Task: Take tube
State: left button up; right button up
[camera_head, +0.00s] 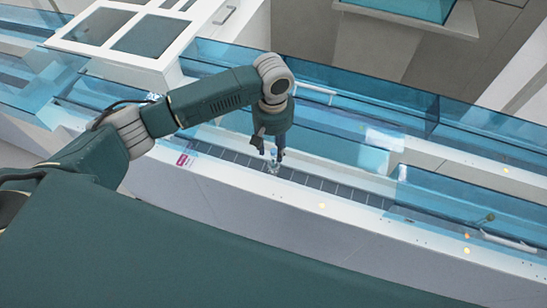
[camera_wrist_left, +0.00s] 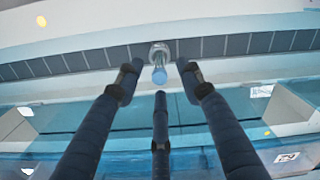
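The tube (camera_wrist_left: 159,72) stands on the dark segmented track and shows a light blue end and a clear rim in the left wrist view. In the head view it is a small clear shape (camera_head: 272,167) under my left gripper. My left gripper (camera_head: 268,152) points down over the track; in its wrist view the gripper (camera_wrist_left: 158,82) has its fingers spread, with the tube in the gap just beyond the fingertips. I cannot tell whether any finger touches the tube. My right gripper is not in view.
The dark track (camera_head: 330,187) runs along a white machine ledge (camera_head: 270,207). Blue transparent panels (camera_head: 350,95) stand behind the track, and another blue cover (camera_head: 460,228) lies over it at the right. A white framed cabinet (camera_head: 130,30) is at the upper left.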

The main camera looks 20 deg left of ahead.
aim_at(274, 151)
pick_arm(q)
notch_tip(274, 151, down, 3)
jog(key=shift+w+f, duration=0.1)
jog(key=shift+c, duration=0.5)
grip_shut()
notch_tip(274, 151, up, 20)
jog(key=b, duration=0.1)
